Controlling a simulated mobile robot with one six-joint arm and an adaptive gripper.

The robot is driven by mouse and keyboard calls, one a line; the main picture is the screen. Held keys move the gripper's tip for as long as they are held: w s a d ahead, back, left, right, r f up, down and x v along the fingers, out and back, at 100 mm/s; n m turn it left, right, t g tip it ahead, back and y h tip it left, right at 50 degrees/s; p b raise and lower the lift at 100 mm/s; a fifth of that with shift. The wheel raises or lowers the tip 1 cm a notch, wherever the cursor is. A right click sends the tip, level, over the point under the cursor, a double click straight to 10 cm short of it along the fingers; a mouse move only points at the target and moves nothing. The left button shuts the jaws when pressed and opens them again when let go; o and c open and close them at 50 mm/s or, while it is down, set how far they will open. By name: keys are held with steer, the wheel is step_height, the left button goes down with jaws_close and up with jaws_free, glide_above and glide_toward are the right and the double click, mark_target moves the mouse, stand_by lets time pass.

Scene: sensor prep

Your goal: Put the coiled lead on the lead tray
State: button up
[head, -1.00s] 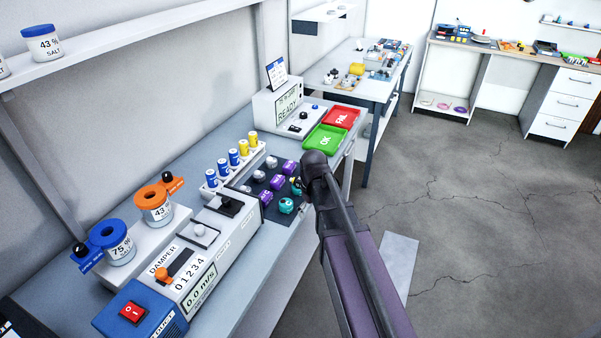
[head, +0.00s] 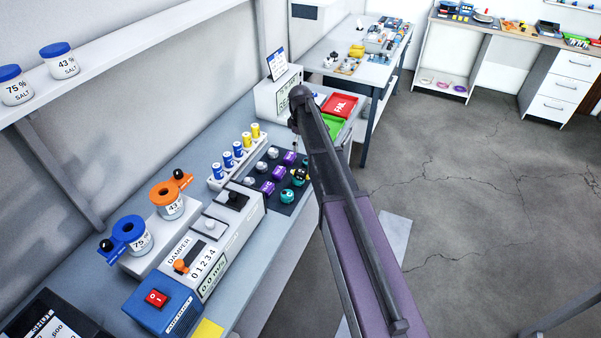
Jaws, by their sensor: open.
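I cannot single out the coiled lead for sure. Several small ring-shaped coils, one of them purple (head: 460,89), lie on the low shelf under the far wooden-topped desk; they are too small to tell more. No tray can be made out as the lead tray. My arm reaches forward over the right edge of the near bench, its dark joint in front of the display box. My gripper is not seen; it is hidden beyond or below that joint.
The near bench carries a damper unit (head: 200,262), a dark mat (head: 292,207) with small parts, a battery rack (head: 222,181), a red FAIL tray (head: 352,105) and a green tray (head: 337,124). A second table (head: 377,73) stands behind. The cracked floor (head: 450,200) at right is largely clear.

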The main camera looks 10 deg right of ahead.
mark_target(301, 171)
steer(key=shift+f, duration=0.1)
step_height(301, 171, down, 8)
steer(key=b, duration=0.8)
steer(key=shift+f+b, duration=0.25)
steer(key=shift+b, duration=0.05)
steer(key=shift+f, duration=0.1)
stand_by(0.4)
steer(key=shift+s+d+f+b, duration=0.1)
steer(key=shift+f+b, duration=1.15)
steer(key=shift+b, duration=0.05)
steer(key=shift+s+f+b, duration=0.1)
steer(key=shift+f+b, duration=1.15)
steer(key=shift+b, duration=0.05)
jaws_close()
steer(key=shift+r, duration=0.2)
